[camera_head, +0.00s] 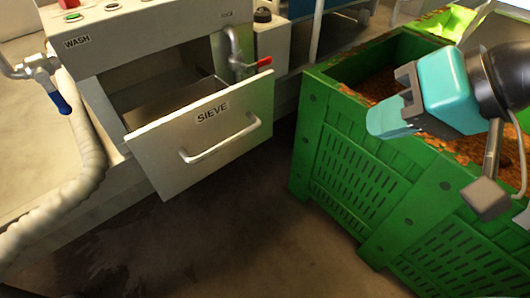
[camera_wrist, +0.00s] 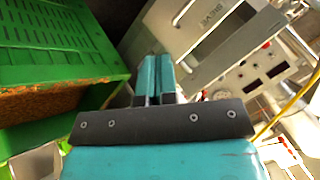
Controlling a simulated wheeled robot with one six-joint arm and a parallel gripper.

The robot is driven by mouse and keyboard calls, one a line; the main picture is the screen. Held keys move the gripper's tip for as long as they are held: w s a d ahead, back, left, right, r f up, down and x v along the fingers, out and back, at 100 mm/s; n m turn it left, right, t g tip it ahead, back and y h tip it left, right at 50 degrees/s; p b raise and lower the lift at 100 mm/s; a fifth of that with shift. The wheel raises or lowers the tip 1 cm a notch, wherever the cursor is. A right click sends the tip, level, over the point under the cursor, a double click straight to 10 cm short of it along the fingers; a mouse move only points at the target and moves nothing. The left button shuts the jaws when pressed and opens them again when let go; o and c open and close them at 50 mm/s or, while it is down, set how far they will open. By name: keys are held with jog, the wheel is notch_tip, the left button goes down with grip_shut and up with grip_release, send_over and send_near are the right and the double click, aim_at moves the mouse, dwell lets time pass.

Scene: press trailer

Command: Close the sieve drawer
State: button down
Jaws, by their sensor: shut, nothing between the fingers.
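The sieve drawer (camera_head: 205,140) is pulled out of the white machine at the left, with its open top showing behind the front panel. Its front bears the word SIEVE and a white bar handle (camera_head: 220,140). In the wrist view the drawer front (camera_wrist: 207,35) shows at the upper middle, past the fingertips. My gripper (camera_head: 388,118) is shut and empty. It is above the near left part of the green crate, to the right of the drawer and clear of it. In the wrist view the two teal fingers (camera_wrist: 154,75) lie close together.
A green crate (camera_head: 345,165) with brown contents stands right of the drawer. A valve with a red lever (camera_head: 252,64) is beside the drawer opening. A blue-handled valve (camera_head: 58,100) and a thick pale hose (camera_head: 85,150) are at the left. The dark floor before the drawer is clear.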

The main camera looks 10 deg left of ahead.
jog(key=w+a+f+m+t+y+b, duration=0.2)
jog(key=a+f+m+b, duration=0.1)
jog(key=f+b, duration=0.35)
jog(key=w+a+f+m+t+y+b, duration=0.1)
jog(key=w+a+f+m+t+b, duration=0.1)
jog(key=f+b, duration=0.5)
jog(key=m+t+y+p, duration=0.2)
jog(key=m+t+y, duration=0.2)
jog(key=m, duration=0.2)
send_near(261, 128)
jog(key=w+a+r, duration=0.2)
jog(key=a+r, duration=0.1)
jog(key=a, duration=0.3)
jog(key=shift+x, duration=0.85)
jog(key=shift+w, duration=0.1)
